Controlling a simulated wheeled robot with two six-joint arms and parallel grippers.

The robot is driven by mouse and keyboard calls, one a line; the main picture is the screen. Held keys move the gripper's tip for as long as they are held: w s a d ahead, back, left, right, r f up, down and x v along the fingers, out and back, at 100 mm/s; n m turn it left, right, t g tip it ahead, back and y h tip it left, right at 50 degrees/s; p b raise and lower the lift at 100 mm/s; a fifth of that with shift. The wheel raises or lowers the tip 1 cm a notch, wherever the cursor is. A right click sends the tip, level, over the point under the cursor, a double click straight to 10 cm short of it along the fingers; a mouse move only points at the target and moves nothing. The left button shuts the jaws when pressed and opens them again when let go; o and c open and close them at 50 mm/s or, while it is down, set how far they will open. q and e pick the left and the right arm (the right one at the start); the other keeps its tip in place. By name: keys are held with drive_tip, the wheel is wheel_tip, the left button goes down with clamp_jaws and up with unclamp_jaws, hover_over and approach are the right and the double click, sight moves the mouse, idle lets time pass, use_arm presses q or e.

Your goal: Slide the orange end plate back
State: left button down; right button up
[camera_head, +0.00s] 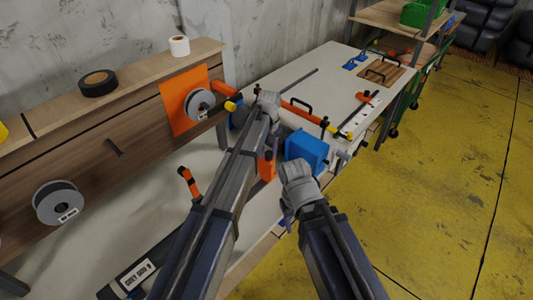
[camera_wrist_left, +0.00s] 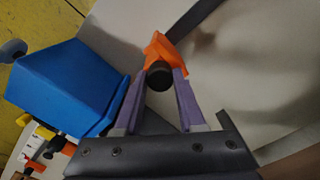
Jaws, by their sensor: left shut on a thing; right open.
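The orange end plate (camera_head: 266,168) shows as a small orange patch, mostly hidden behind my left arm in the head view. In the left wrist view an orange piece (camera_wrist_left: 163,46) sits just beyond the fingertips, with a round black knob (camera_wrist_left: 159,76) in front of it. The purple fingers of my left gripper (camera_wrist_left: 158,84) are on both sides of the black knob, shut on it. In the head view my left gripper (camera_head: 274,147) is mostly hidden by its own wrist. My right gripper (camera_head: 287,212) is open, lower and to the right, partly hidden by its wrist.
A blue block (camera_head: 306,150) stands close by my left gripper; it also fills the left of the left wrist view (camera_wrist_left: 65,85). A white workbench (camera_head: 340,62) holds a long tool with orange and yellow parts. A wooden shelf (camera_head: 130,110) with spools stands at left.

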use_arm(q)
drive_tip(key=shift+w+d, duration=0.15)
drive_tip(key=shift+w, duration=0.15)
drive_tip(key=c, duration=0.5)
unclamp_jaws()
drive_tip(key=shift+s, duration=0.1)
wheel_tip(320, 180, up, 8)
drive_tip(key=p, duration=0.8)
drive_tip(key=shift+s+f, duration=0.1)
drive_tip(key=shift+f, duration=0.05)
drive_tip(key=s+a+f+m+b, duration=0.1)
drive_tip(key=s+m, duration=0.1)
drive_tip(key=s, duration=0.7)
drive_tip(key=s+f+m+b, duration=0.1)
drive_tip(key=s+m, duration=0.1)
drive_tip(key=s, duration=0.8)
drive_tip(key=s+a+f+m+y+b, duration=0.1)
drive_tip(key=s+m+b, duration=0.1)
drive_tip(key=s, duration=0.8)
drive_tip(key=shift+s+a+f, duration=0.15)
drive_tip(key=shift+a+f, duration=0.15)
drive_tip(key=shift+f, duration=0.05)
